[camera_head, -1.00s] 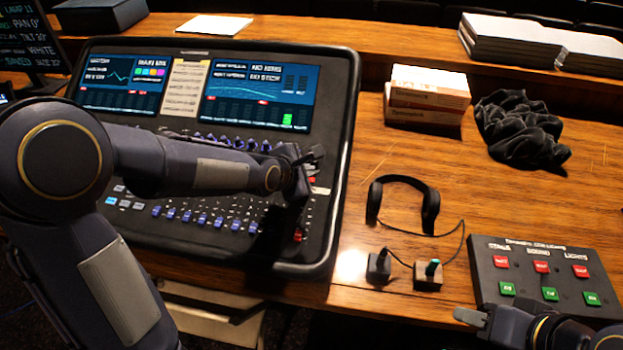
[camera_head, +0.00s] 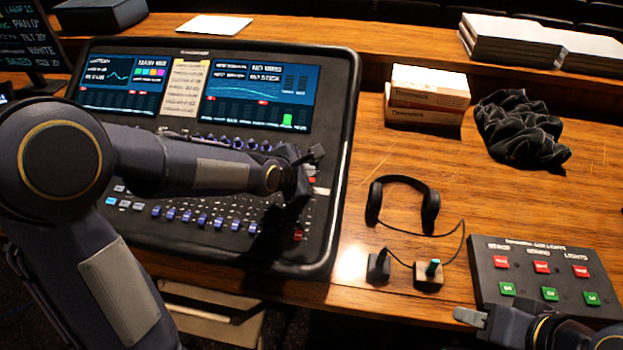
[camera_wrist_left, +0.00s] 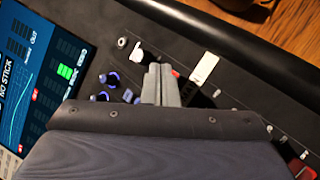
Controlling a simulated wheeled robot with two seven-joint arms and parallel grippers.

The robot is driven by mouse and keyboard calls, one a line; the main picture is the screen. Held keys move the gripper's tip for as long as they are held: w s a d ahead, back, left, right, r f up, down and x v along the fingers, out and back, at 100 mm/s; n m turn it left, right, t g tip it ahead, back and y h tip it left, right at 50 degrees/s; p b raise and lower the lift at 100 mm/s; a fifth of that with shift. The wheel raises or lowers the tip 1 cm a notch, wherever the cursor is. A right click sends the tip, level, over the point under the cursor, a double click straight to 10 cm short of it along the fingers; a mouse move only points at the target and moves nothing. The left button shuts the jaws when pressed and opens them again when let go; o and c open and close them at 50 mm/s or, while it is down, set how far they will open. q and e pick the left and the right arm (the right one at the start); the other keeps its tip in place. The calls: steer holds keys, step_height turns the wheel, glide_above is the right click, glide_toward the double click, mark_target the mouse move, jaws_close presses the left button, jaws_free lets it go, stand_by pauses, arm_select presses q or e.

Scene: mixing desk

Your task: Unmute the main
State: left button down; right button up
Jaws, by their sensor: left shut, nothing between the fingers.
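The mixing desk (camera_head: 345,115) has two lit screens, knobs, and rows of buttons and faders. My left arm reaches across it from the left. My left gripper (camera_head: 316,153) is shut and empty, low over the desk's right-hand strip. In the left wrist view its fingertips (camera_wrist_left: 161,84) are together among the controls. Beside them are a pale label (camera_wrist_left: 205,68), a round white knob (camera_wrist_left: 136,55) and blue knobs (camera_wrist_left: 112,80). A red button (camera_head: 298,235) sits lower on the strip. I cannot tell which control is the main mute, or whether the fingertips touch anything. My right gripper (camera_head: 471,317) is partly in view at the bottom right.
A switch box (camera_head: 520,275) with red and green buttons is at right. Boxes (camera_head: 428,97), black cloth (camera_head: 520,130) and paper stacks (camera_head: 510,38) stand behind. Bare wood lies between.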

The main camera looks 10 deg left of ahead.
arm_select(q)
steer(key=shift+f+b, duration=0.45)
steer(key=shift+b, duration=0.05)
steer(key=shift+f+b, duration=0.35)
stand_by(0.7)
steer(key=shift+r, duration=0.1)
steer(key=shift+r+p, duration=0.65)
steer(key=shift+r, duration=0.05)
steer(key=shift+r, duration=0.1)
steer(key=r+p, duration=0.4)
steer(key=r, duration=0.1)
steer(key=shift+s+p, duration=0.3)
steer(key=shift+p, duration=0.05)
steer(key=shift+f, duration=0.15)
stand_by(0.5)
